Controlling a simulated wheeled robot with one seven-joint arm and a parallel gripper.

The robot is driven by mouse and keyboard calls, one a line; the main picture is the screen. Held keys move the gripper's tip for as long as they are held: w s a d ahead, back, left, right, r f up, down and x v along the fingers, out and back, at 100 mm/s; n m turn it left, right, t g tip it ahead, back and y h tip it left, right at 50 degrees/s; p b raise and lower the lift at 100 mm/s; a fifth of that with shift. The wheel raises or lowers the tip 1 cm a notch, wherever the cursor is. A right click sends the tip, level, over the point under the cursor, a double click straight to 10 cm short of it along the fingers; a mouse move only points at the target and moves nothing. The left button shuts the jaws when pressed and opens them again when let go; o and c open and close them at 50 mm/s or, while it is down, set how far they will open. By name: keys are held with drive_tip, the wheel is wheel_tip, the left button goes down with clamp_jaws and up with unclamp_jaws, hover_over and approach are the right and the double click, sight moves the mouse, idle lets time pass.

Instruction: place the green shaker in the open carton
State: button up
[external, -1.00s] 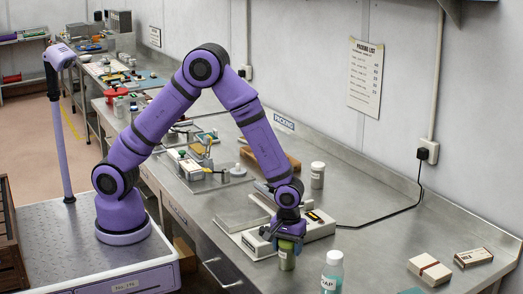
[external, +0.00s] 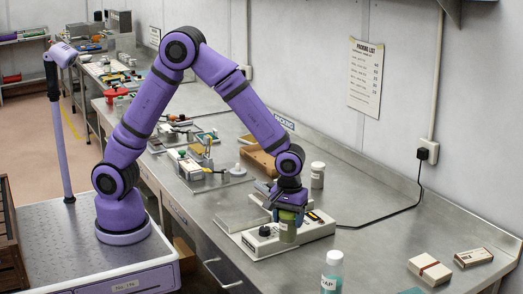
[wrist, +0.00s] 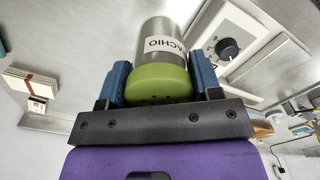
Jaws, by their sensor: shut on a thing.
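The blue fingers of my gripper (wrist: 160,88) close on both sides of the lid. A brown box-like thing (external: 260,160) lies farther back, partly hidden by my arm. I cannot tell whether it is the open carton.
The white device (external: 262,243) with a dark knob is below and beside the shaker. A soap bottle (external: 331,272) stands in front, and a pale canister (external: 317,175) behind. Two small boxes (external: 429,270) (external: 473,258) lie at right.

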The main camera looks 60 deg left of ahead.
drive_tip(key=w+a+n, duration=0.3)
drive_tip(key=w+a, duration=0.2)
drive_tip(key=w, duration=0.3)
drive_tip(key=w+a+n, duration=0.2)
drive_tip(key=w+a, duration=0.3)
drive_tip(key=w, duration=0.4)
drive_tip(key=w+a+n, duration=0.3)
drive_tip(key=w+a, duration=0.4)
drive_tip(key=a, duration=0.3)
drive_tip(key=w+a+n, duration=0.3)
drive_tip(key=w+a, duration=0.3)
drive_tip(key=a, duration=0.3)
drive_tip(key=w+a+n, duration=0.3)
drive_tip(key=a+n, duration=0.6)
drive_tip(key=a, duration=3.2)
wheel_tip(320, 180, down, 9)
drive_tip(key=shift+f, duration=0.1)
drive_tip(key=shift+f, duration=0.1)
drive_tip(key=o, duration=0.7)
drive_tip(key=shift+o, duration=1.4)
